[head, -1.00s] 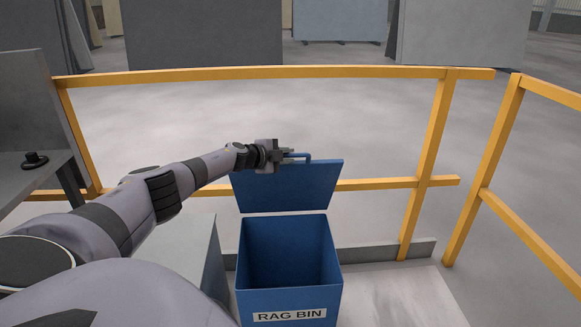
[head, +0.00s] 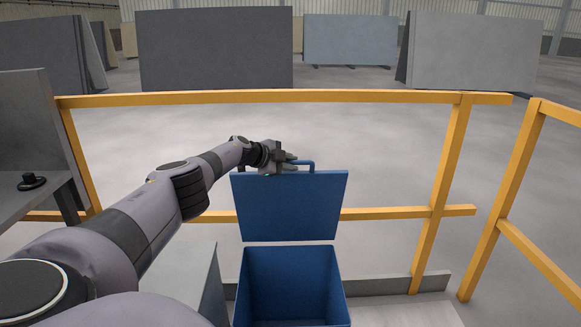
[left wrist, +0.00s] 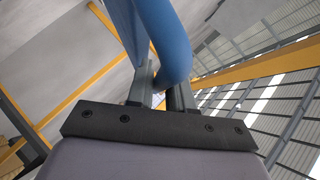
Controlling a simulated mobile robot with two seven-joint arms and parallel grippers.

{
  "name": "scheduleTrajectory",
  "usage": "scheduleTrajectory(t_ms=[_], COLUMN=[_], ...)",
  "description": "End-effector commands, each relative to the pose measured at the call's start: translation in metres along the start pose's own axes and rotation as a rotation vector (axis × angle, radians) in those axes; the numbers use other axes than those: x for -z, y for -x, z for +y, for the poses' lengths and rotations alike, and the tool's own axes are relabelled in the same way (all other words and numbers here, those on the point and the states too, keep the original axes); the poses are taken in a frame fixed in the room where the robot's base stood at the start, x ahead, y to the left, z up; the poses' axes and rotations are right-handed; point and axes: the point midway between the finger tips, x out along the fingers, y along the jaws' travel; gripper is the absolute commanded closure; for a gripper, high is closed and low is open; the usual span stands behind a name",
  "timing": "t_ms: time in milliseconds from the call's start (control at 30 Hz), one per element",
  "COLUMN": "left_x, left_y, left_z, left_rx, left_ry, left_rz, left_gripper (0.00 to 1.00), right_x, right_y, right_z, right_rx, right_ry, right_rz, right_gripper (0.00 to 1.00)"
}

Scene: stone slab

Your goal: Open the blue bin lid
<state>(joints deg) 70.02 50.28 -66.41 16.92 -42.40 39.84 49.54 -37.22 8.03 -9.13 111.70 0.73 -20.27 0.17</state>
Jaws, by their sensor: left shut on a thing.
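The blue bin (head: 290,285) stands at the bottom centre of the head view with its top opening uncovered. Its blue lid (head: 290,207) is raised steeply at the back edge of the bin. A blue bar handle (head: 306,164) sits at the lid's upper edge. My left gripper (head: 287,165) is shut on the handle at its left part. In the left wrist view, the handle (left wrist: 168,35) runs down between the two fingers (left wrist: 160,92). My right gripper is not in view.
A yellow railing (head: 200,98) runs behind the bin, with another section (head: 541,260) at the right. A grey box (head: 205,285) stands left of the bin. A grey bench (head: 30,195) is at far left. Large stone slabs (head: 215,50) stand beyond the railing.

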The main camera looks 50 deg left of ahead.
Motion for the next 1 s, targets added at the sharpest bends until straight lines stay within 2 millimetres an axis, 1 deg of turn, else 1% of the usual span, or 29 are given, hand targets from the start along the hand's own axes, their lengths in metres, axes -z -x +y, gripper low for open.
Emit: scheduleTrajectory(t_ms=[800, 833, 867, 1000], left_x=[0.0012, 0.0013, 0.0012, 0.0008], left_y=[0.0008, 0.0008, 0.0008, 0.0009], left_z=[-0.0025, -0.0024, -0.0024, -0.0022], left_rx=[-0.019, -0.019, -0.019, -0.019], left_ry=[0.016, 0.016, 0.016, 0.016], left_rz=[0.003, 0.003, 0.003, 0.002], left_gripper=[1.00, 0.69, 0.59, 0.59], right_x=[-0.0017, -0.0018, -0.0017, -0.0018], right_y=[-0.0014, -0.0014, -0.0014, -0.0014], right_z=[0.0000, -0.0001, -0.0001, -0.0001], right_rx=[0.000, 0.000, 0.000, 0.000], right_ry=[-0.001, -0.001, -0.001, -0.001], right_rz=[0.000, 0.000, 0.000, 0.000], right_gripper=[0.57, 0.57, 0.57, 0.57])
